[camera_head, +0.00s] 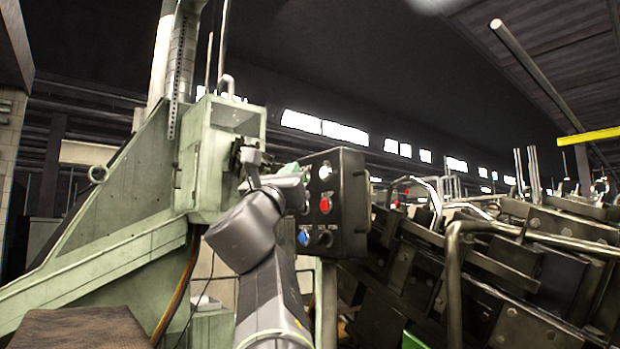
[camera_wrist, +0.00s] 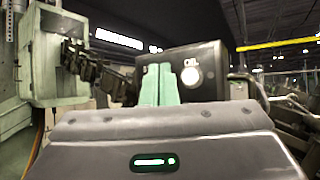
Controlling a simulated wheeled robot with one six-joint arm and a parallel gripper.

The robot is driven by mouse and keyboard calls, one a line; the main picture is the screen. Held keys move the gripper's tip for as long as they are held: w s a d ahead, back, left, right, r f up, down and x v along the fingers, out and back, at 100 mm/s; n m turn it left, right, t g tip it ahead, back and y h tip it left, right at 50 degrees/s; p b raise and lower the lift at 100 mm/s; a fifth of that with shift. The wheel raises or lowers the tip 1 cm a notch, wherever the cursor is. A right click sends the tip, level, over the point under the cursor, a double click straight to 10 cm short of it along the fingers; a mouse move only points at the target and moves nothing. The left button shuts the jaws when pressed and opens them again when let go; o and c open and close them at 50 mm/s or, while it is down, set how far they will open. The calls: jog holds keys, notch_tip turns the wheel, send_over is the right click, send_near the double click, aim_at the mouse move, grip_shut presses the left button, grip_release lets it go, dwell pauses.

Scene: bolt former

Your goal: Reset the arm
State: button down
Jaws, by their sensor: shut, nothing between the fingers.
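My arm (camera_head: 268,265) reaches up from the bottom middle of the head view, bent at its upper end. My gripper is at that end, in front of the left part of a black control box (camera_head: 350,205); its fingertips are hard to make out there. In the wrist view my gripper (camera_wrist: 160,70) shows two pale green fingers shut side by side with nothing between them. They overlap the face of the control box (camera_wrist: 215,60), next to a white button (camera_wrist: 190,77). I cannot tell whether they touch the box.
The box carries a white button (camera_head: 325,171), a red button (camera_head: 325,205) and a blue knob (camera_head: 303,238). A pale green machine frame (camera_head: 125,205) stands close on the left. Dark machinery with bent metal rails (camera_head: 455,270) fills the right.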

jog(key=shift+d, duration=0.1)
jog(key=shift+s+a+p, duration=0.3)
jog(key=shift+s+a, duration=0.25)
jog(key=shift+a, duration=0.3)
jog(key=shift+s+a+p, duration=0.25)
jog(key=shift+s+a, duration=0.3)
jog(key=shift+a, duration=0.25)
